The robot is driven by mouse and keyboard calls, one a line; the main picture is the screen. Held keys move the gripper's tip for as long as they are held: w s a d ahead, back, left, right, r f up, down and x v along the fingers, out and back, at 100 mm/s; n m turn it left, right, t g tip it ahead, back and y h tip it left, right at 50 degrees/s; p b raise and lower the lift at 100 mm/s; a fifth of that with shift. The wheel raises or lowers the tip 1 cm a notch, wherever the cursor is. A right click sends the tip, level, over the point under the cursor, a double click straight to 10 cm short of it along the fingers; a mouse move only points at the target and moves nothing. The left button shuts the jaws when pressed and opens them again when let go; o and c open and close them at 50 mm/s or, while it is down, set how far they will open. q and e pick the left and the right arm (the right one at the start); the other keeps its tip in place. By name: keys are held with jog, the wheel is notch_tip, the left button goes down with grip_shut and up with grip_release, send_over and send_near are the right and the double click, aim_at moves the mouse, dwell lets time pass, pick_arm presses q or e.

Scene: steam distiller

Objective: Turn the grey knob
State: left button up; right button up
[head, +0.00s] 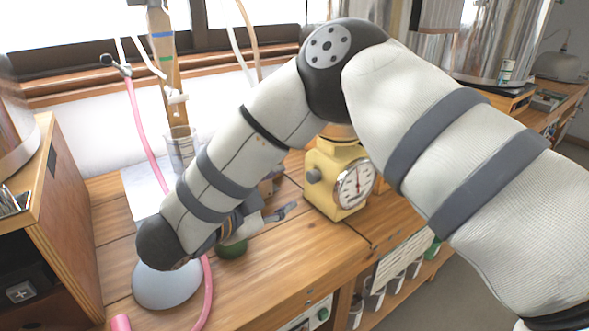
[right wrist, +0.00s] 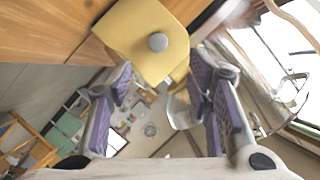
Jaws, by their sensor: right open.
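The grey knob (head: 313,176) is a small round knob on the left side of a yellow scale (head: 324,194) with a white dial. The scale stands upright on the wooden bench. In the right wrist view the knob (right wrist: 158,42) shows on the yellow side face (right wrist: 138,30), between and beyond the fingertips. My right gripper (head: 283,198) is open and empty, left of the knob and apart from it. Its purple-padded fingers show in the right wrist view (right wrist: 160,82). My right arm hides part of the scale's top. My left gripper is not in view.
A glass beaker (head: 181,146) and a wooden stand (head: 161,50) are at the back left. A pink hose (head: 143,130) runs down behind my arm. A wooden cabinet (head: 62,190) stands at the left. The bench (head: 300,262) is clear in front of the scale.

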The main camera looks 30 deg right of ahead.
aim_at(310, 178)
jog(key=x, duration=1)
jog(key=shift+d, duration=0.25)
grip_shut()
